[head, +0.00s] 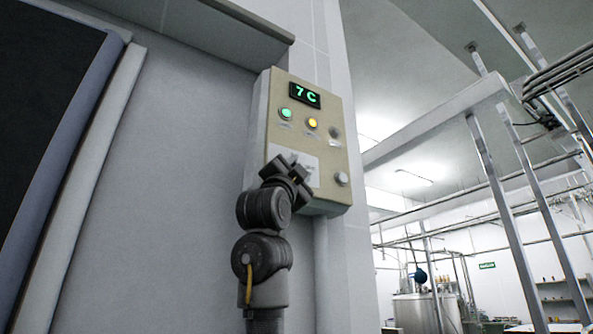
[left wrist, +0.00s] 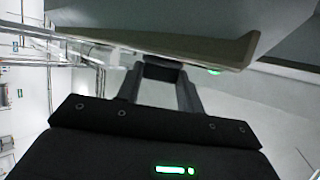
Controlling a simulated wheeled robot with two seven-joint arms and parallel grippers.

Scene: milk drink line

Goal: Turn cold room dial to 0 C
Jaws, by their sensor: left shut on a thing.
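The cold room control box (head: 350,170) is a beige panel on the pale wall, and its display (head: 304,95) reads 7 C in green. My left gripper (head: 292,163) is up against the lower left of the panel face and covers the dial in the head view. In the left wrist view, the left gripper (left wrist: 160,75) has its two fingers closed on a dark piece, the dial (left wrist: 162,62), at the panel face (left wrist: 205,48). The dial's pointer and markings cannot be made out. My right gripper is not in view.
The panel also has a green lamp (head: 286,113), a yellow lamp (head: 312,123) and a pale round button (head: 341,178). A dark doorway with a grey frame (head: 85,160) is at left. Metal posts, pipes and a steel tank (head: 425,312) stand at right, away from the box.

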